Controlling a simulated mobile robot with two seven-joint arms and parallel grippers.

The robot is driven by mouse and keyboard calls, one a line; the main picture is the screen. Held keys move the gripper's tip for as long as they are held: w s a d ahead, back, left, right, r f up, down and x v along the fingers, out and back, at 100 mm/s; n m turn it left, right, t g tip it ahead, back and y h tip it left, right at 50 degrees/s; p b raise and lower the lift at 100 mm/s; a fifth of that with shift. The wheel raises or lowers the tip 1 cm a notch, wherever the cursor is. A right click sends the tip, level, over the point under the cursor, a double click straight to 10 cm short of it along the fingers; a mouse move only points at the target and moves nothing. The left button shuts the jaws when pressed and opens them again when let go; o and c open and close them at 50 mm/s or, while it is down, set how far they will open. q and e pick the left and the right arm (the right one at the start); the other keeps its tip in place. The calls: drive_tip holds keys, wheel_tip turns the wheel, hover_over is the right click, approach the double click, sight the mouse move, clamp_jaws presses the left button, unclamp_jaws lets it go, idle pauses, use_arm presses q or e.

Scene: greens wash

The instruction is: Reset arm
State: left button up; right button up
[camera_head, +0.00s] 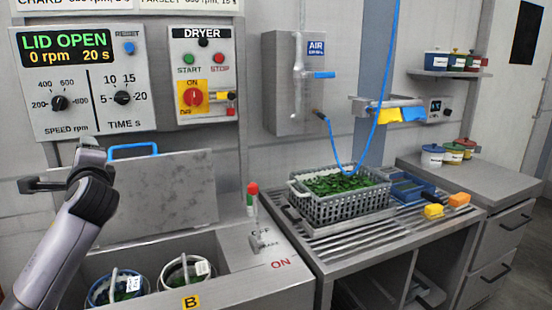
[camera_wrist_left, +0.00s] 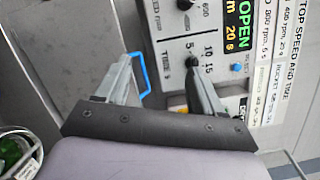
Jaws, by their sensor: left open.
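My left arm (camera_head: 85,205) comes in from the left in the head view, in front of the raised grey lid (camera_head: 165,190); its fingers are hard to make out there. In the left wrist view my left gripper (camera_wrist_left: 160,65) is open, its two fingers spread with nothing between them. Beyond the fingers are the control panel (camera_wrist_left: 177,50) and a blue handle (camera_wrist_left: 138,73), which appears behind the lid in the head view. My right gripper is not in view.
Two baskets of greens (camera_head: 115,287) (camera_head: 188,272) sit in the open machine below the lid. A lever (camera_head: 258,235) stands on its right rim.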

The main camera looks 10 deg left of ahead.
use_arm(q)
drive_tip(key=s+d+f+n+g+h, duration=0.1)
drive_tip(key=s+d+f+h, duration=0.25)
drive_tip(key=f, duration=0.55)
drive_tip(key=s+d+f+n+g+h, duration=0.15)
drive_tip(key=s+d+f, duration=0.25)
drive_tip(key=f, duration=0.4)
drive_tip(key=s+d+f+n+g+h, duration=0.1)
drive_tip(key=s+d+f+n+h, duration=0.2)
drive_tip(key=f, duration=0.6)
drive_tip(key=s+d+f+n+g+h, duration=0.2)
drive_tip(key=s+d+f, duration=0.2)
drive_tip(key=s, duration=0.4)
drive_tip(key=s+d+f+n+g+h, duration=0.2)
drive_tip(key=s+d+f, duration=0.15)
drive_tip(key=s, duration=0.55)
drive_tip(key=s+d+f+n+g+h, duration=0.1)
drive_tip(key=s+d+f+n+g, duration=0.2)
drive_tip(key=s, duration=0.5)
drive_tip(key=w+d+f+t+h, duration=0.1)
drive_tip(key=w+d+f+t, duration=0.1)
drive_tip(key=w+f+t, duration=0.1)
drive_tip(key=w+d+f+m+t+h, duration=0.1)
drive_tip(key=w+f+t, duration=0.2)
drive_tip(key=f, duration=0.3)
drive_tip(key=shift+w+d+f+t, duration=0.2)
drive_tip(key=shift+d+t, duration=0.2)
drive_tip(key=shift+t, duration=0.45)
